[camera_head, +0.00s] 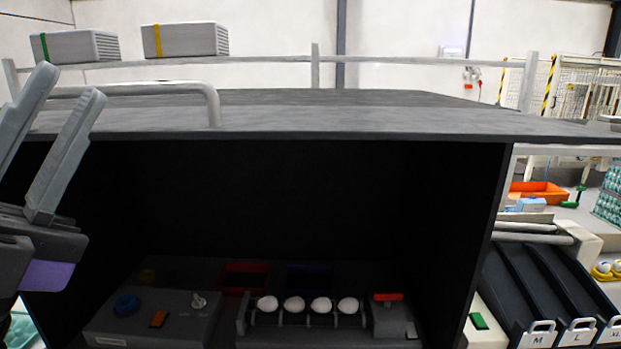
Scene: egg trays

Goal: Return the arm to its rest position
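My gripper (62,140) is at the left edge of the head camera view, raised in front of the dark cabinet. Its two long grey fingers point up and to the right, with a gap between them. Nothing shows between the fingers. The rest of my arm runs out of the picture at the left.
Inside the dark cabinet (330,124), several white eggs (294,305) sit in a row on a roller rack. A control box (150,315) stands to their left. A metal rail (150,88) is on the cabinet top. Labelled dark chutes (535,290) and an orange tray (538,192) are at right.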

